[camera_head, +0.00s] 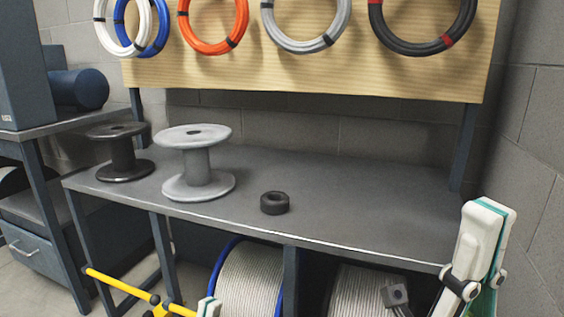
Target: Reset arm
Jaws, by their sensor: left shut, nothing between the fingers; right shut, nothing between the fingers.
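My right arm (478,245), white with a teal edge and dark joints, stands at the lower right in front of the bench's right end. Its gripper is not seen. A small white piece (208,307) at the bottom edge looks like part of my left arm. The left gripper is not seen either. I see nothing held.
A grey bench (330,190) carries a light spool (197,165), a dark spool (120,155) and a black roll (274,203). Cable coils hang on a wooden board (300,80) above. Cable reels (250,285) sit below; a yellow bar (125,290) is at lower left.

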